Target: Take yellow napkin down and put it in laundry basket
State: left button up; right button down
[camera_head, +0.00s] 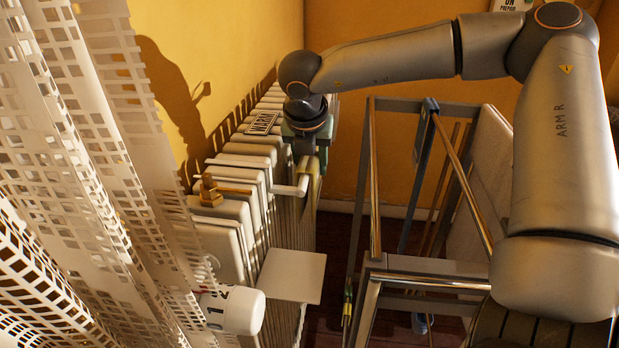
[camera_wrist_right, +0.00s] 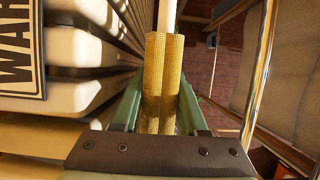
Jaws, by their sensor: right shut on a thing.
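The yellow napkin (camera_wrist_right: 163,75) hangs folded over a white rail (camera_wrist_right: 168,16) in the right wrist view. My right gripper (camera_wrist_right: 160,100) has its green fingers on either side of the napkin and is shut on it. In the head view my right gripper (camera_head: 308,150) points down at the front of the radiator (camera_head: 265,160), by the white rail (camera_head: 262,185). Only a small pale yellow strip of the napkin (camera_head: 315,184) shows there, below the fingers. My left gripper is not in view. I cannot make out a laundry basket.
A metal-framed rack (camera_head: 420,265) stands right of the radiator, with a narrow gap of dark floor between. A pale square plate (camera_head: 292,275) and a white valve knob (camera_head: 236,310) stick out at the radiator's near end. A lace curtain (camera_head: 95,170) hangs at the left.

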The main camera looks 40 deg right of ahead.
jog(key=shift+r, duration=0.1)
jog(key=shift+r+p, duration=0.4)
jog(key=shift+r, duration=0.45)
jog(key=shift+r+p, duration=0.3)
jog(key=shift+r, duration=1.2)
jog(key=shift+r+p, duration=0.65)
jog(key=shift+r, duration=0.2)
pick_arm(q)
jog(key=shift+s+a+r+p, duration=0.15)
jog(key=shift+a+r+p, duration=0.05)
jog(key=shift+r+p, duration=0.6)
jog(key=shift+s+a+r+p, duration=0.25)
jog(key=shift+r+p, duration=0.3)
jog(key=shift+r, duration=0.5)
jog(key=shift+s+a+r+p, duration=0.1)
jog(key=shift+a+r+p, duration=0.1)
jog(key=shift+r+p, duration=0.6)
pick_arm(e)
notch_tip(320, 180, up, 8)
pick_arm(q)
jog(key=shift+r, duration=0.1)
